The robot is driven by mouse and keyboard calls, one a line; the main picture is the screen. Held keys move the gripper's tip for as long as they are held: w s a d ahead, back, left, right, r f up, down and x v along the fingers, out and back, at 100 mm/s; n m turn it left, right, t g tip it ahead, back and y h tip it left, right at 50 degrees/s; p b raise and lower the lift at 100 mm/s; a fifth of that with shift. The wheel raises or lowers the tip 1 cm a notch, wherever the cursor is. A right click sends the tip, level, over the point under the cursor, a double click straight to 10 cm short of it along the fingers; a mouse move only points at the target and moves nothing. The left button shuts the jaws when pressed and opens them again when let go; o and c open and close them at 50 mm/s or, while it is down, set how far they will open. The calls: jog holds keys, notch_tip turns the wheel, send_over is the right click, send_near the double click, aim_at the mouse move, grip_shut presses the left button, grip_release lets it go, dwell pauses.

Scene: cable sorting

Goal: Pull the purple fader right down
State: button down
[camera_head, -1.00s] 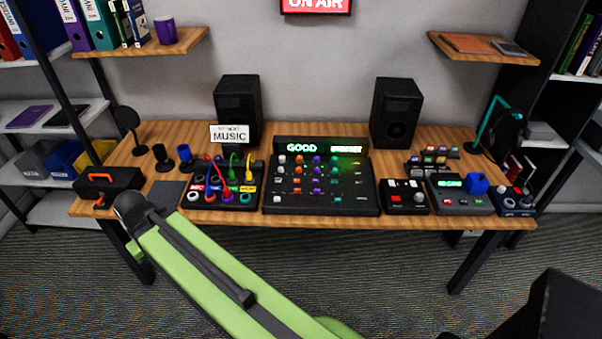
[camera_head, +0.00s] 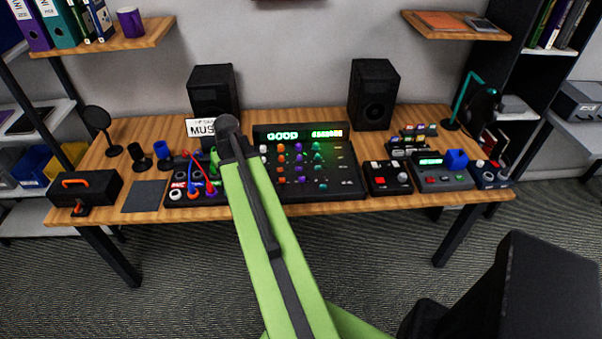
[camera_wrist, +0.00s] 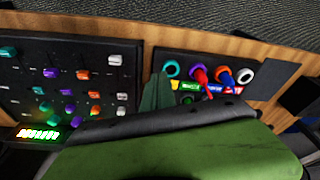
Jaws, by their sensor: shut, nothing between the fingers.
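The mixer (camera_head: 345,190) is a black console on the desk, with white, orange, purple and teal columns of knobs and faders. The purple fader (camera_head: 300,181) is the front control of the purple column. In the wrist view the mixer is upside down at left, and the purple fader (camera_wrist: 50,73) sits about level with the orange one. My gripper (camera_wrist: 158,78) shows as dark green fingers, shut and empty, over the gap between mixer and patch box, to one side of the purple fader. In the head view my arm hides the fingers and the mixer's left edge.
The patch box (camera_wrist: 215,85) with coloured cables stands beside the mixer. A black button box (camera_head: 388,178) is to the mixer's right. Two speakers (camera_head: 372,95) stand behind. A toolbox (camera_head: 85,187) is at the desk's left. Bare wood shows along the front edge.

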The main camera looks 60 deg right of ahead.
aim_at(301, 168)
jog(key=s+d+r+m+h, duration=0.1)
jog(key=s+d+m, duration=0.1)
jog(key=s+d, duration=0.7)
jog(key=s+d+m+h, duration=0.15)
jog(key=s+d, duration=0.35)
jog(key=d, duration=0.7)
jog(key=shift+m+y, duration=0.35)
jog(key=b+x, duration=1)
jog(key=shift+w+d+f, duration=0.15)
jog(key=shift+d+f, duration=0.05)
jog(key=shift+f, duration=0.15)
jog(key=s+a, duration=0.1)
jog(key=s+a+r+p, duration=0.1)
jog(key=shift+a, duration=0.4)
jog(key=shift+s+a, duration=0.2)
jog(key=shift+a, duration=0.05)
